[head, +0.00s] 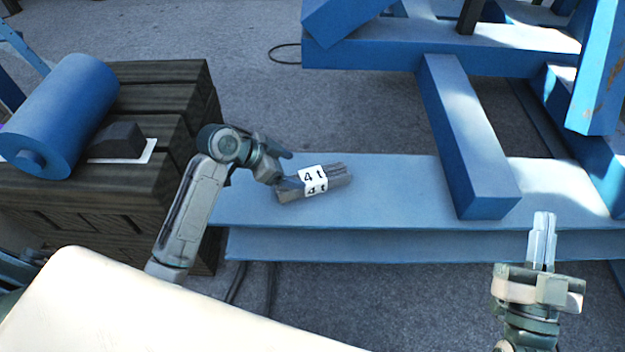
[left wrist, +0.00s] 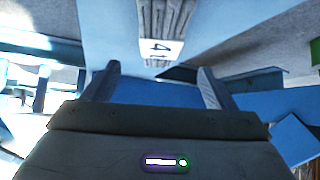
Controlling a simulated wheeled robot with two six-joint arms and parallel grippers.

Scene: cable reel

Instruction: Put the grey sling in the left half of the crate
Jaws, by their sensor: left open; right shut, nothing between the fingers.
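The grey sling (head: 325,187) is a folded bundle with a white "4t" label. It lies on the flat top of a blue steel beam (head: 390,185). My left gripper (head: 284,181) is at the sling's left end in the head view. In the left wrist view the sling (left wrist: 163,18) lies ahead of my open left gripper (left wrist: 158,72), with the label nearest and nothing between the fingers. My right gripper (head: 543,232) is shut and empty at the lower right, in front of the beam. No open crate is clearly seen.
A dark wooden plank block (head: 175,97) stands at the left, carrying a blue roller (head: 65,105) and a black wedge (head: 118,140). A blue cross beam (head: 465,135) and frame stand right of the sling. Grey floor (head: 230,40) is free behind.

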